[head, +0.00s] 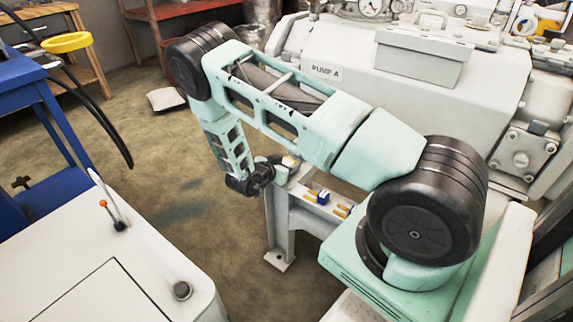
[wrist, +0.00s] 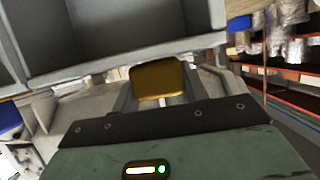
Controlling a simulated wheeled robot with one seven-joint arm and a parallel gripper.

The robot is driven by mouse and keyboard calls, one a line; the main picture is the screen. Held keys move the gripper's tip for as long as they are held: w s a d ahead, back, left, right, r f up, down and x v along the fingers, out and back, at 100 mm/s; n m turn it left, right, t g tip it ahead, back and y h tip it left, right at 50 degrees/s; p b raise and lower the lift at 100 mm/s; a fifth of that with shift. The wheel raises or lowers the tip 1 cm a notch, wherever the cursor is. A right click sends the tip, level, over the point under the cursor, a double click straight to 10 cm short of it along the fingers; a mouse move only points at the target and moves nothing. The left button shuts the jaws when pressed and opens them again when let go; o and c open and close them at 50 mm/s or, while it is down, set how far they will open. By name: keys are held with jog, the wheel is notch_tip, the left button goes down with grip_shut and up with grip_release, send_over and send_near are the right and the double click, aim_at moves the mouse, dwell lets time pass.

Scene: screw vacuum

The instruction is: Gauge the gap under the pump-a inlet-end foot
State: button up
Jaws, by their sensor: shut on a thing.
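Pump A (head: 400,90) is a large pale grey machine with a "PUMP A" label at the upper middle of the head view. Its inlet-end foot cannot be made out clearly. My gripper (wrist: 158,95) is shut on a brass-coloured block (wrist: 157,77) with rounded corners, held between the fingers in the wrist view. A grey metal structure (wrist: 140,58) lies just beyond the block; I cannot tell whether they touch. In the head view my gripper is low beside the left end of a grey stand (head: 280,228), and its fingertips are hidden.
Small blue and orange items (head: 322,197) lie on the grey stand. A white cabinet (head: 130,270) with a small lever is at lower left. A blue bench (head: 35,120) stands at left. The floor (head: 170,190) between them is mostly open.

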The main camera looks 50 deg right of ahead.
aim_at(300, 156)
jog(key=shift+w+d, duration=0.2)
jog(key=shift+d, duration=1)
jog(key=shift+w+d, duration=0.15)
jog(key=shift+d, duration=1.05)
dwell(1.4)
jog(key=o, duration=1.1)
jog(key=shift+s, duration=0.1)
